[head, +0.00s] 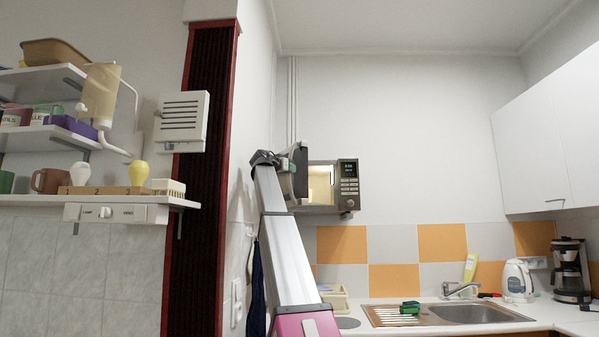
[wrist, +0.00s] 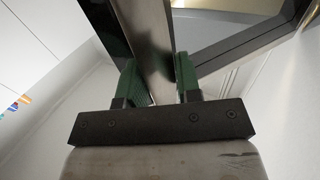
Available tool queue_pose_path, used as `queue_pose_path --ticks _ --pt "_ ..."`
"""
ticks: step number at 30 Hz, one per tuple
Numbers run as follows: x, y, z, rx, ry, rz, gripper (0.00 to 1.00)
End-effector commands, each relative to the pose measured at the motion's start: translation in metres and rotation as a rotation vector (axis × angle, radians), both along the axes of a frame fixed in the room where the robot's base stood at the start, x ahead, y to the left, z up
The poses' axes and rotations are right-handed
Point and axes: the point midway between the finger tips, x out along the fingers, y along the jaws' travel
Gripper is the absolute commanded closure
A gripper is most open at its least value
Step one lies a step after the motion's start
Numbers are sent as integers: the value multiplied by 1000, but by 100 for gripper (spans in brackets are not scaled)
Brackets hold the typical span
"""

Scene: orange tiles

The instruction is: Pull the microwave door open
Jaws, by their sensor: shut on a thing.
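The microwave (head: 348,177) is mounted on the back wall, with its control panel on the right side. Its lit interior (head: 320,186) is exposed. The microwave door (head: 301,163) is swung out to the left and seen nearly edge-on. My gripper (head: 289,178) is at the door, partly hidden by my own arm. In the wrist view my gripper (wrist: 157,78) has its green fingers on either side of a metallic bar, the door handle (wrist: 148,35), and is shut on it. The dark door shows behind the handle.
Below the microwave is a counter with a sink (head: 480,313), a green sponge (head: 410,307), a dish rack (head: 334,297), a kettle (head: 517,281) and a coffee maker (head: 570,270). A wall edge stands close on the left. The air right of the microwave is clear.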

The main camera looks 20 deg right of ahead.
Motion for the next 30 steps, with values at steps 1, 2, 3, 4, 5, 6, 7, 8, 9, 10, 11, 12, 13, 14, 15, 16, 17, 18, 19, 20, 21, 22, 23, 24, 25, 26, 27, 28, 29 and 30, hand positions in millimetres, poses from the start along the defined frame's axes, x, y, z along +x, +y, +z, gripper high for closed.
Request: queue_pose_path --ticks 1,2,3,4,5,6,7,8,9,10,11,12,13,14,15,16,17,18,19,20,21,22,23,24,25,26,27,28,29,30 --pt "3 8 1 0 -2 8 100" --pt "3 12 1 0 -2 9 100" --pt "3 16 1 0 -2 9 100" --pt "3 19 1 0 -2 9 100" --pt "4 21 1 1 -3 9 100" --pt "4 24 1 1 -3 9 100" --pt "4 26 1 1 -3 9 100" --pt "4 28 1 1 -3 9 100" --pt "4 29 1 0 -2 9 100" --pt "4 31 1 0 -2 9 100" --pt "4 31 1 0 -3 9 100" --pt "4 32 1 0 -3 9 100" --pt "4 33 1 0 -3 9 100" --pt "4 33 1 0 -3 8 100" --pt "5 33 1 0 -3 9 100" --pt "5 33 1 0 -3 9 100" --pt "5 33 1 0 -3 9 100" --pt "5 33 1 0 -4 9 100" --pt "5 33 2 0 -3 9 100" --pt "5 33 2 0 -4 9 100" --pt "5 33 2 0 -4 9 100" --pt "5 33 2 0 -4 9 100" --pt "5 33 2 0 -4 9 100" --pt "5 33 2 0 -4 10 59" --pt "5 33 2 0 -4 9 49" --pt "5 33 2 0 -3 9 45" --pt "4 32 2 0 -3 8 45" --pt "4 32 2 0 -3 7 45" --pt "4 32 1 0 -3 7 45" --pt "4 32 1 0 -2 6 45"
